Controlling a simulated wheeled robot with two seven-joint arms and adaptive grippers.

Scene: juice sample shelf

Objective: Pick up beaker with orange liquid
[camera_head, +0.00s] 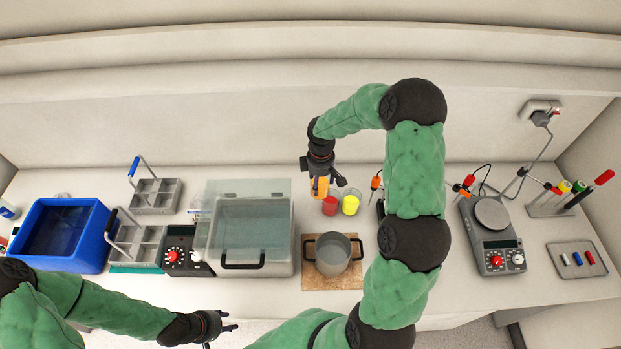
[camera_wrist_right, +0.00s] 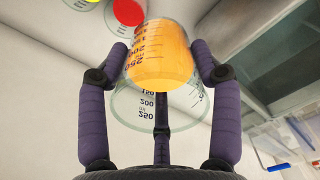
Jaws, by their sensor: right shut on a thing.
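The beaker with orange liquid (camera_head: 319,188) is a clear beaker with dark volume markings, in my right gripper (camera_head: 319,176). In the right wrist view the beaker (camera_wrist_right: 160,65) sits between the fingers of the right gripper (camera_wrist_right: 161,55), which is shut on it. Whether its base touches the counter cannot be told. A beaker with red liquid (camera_head: 330,206) and a beaker with yellow liquid (camera_head: 350,206) stand just right of it. My left gripper (camera_head: 226,324) is empty with its fingers spread, at the counter's front edge.
A metal pot (camera_head: 333,268) stands on a brown board (camera_head: 316,283) in front of the beakers. A lidded clear-topped bath (camera_head: 268,266) is to the left, beside grey racks (camera_head: 155,208) and a blue tub (camera_head: 96,254). A hotplate (camera_head: 493,252) is to the right.

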